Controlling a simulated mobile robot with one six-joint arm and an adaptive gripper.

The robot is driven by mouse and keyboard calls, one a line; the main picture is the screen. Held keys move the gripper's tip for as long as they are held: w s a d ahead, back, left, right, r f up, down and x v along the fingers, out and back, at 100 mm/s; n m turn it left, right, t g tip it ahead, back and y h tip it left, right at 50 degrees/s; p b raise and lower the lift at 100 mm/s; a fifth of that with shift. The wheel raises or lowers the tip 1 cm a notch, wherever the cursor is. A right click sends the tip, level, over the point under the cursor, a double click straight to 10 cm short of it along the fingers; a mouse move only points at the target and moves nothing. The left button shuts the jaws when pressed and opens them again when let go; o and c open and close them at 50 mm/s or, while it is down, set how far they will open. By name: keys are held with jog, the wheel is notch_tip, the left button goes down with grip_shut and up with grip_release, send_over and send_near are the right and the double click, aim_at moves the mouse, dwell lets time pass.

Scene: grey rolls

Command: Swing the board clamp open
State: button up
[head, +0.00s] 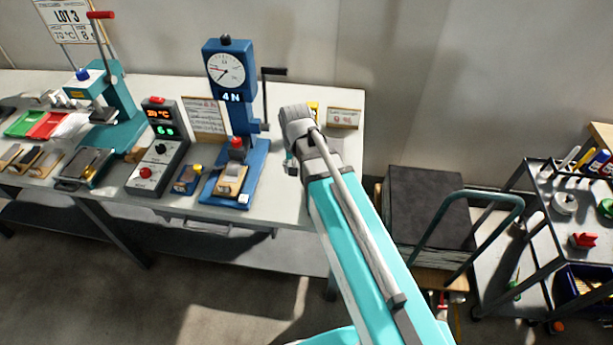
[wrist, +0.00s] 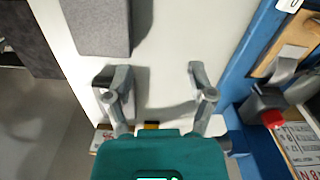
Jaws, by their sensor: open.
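The blue force stand (head: 243,120) with a round dial and "4 N" stands near the right end of the bench. On its base lies a tan board (head: 229,187) with a small metal clamp piece across it; in the wrist view the grey metal clamp piece (wrist: 288,64) lies over the board at the right edge. Whether the clamp is closed is hard to tell. A red-tipped dark part (wrist: 270,112) sits beside it. My gripper (wrist: 152,78) is open and empty over white bench top, left of the blue base, apart from the clamp. In the head view my arm hides most of it.
A grey block (wrist: 97,25) lies near the left finger in the wrist view. A control box (head: 158,145) and a teal press (head: 115,100) stand left of the stand. A crank handle (head: 273,72) sticks out right. A cart (head: 545,230) stands far right.

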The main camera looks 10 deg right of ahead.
jog(key=shift+s+d+f+n, duration=0.2)
jog(key=shift+s+d, duration=0.35)
jog(key=shift+d, duration=0.05)
jog(key=shift+s+d+f+n, duration=0.2)
jog(key=shift+s+d, duration=0.35)
jog(key=shift+d, duration=0.05)
jog(key=shift+n, duration=0.8)
jog(key=s+d, duration=0.4)
jog(key=s, duration=0.1)
jog(key=shift+w, duration=0.15)
jog(key=shift+c, duration=0.3)
jog(key=shift+c, duration=0.7)
jog(key=shift+d, duration=0.1)
